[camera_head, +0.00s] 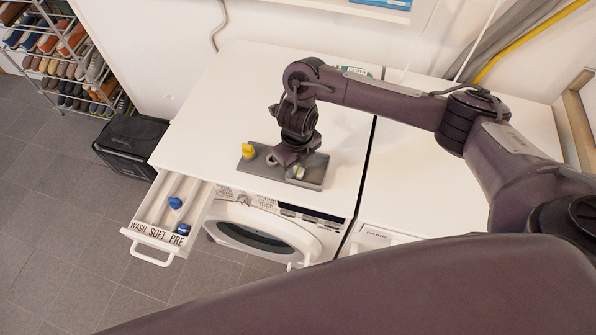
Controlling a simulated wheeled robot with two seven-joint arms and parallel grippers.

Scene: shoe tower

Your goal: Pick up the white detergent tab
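A grey tray (312,176) lies near the front edge of the white washing machine top. My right gripper (292,163) points down over the tray's middle and right part. A small whitish piece with a greenish tint (298,171), which looks like the white detergent tab, shows at the gripper's fingertips. The gripper and arm partly hide it, and I cannot tell whether the fingers are closed on it. A yellow tab (248,151) sits at the tray's left end. My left gripper is not in view.
An open drawer (152,232) marked WASH SOFT PRE juts out at the front left, with blue pieces (175,202) in it. The washer door (262,232) is below. A black box (131,140) and a shoe rack (88,62) stand at the left.

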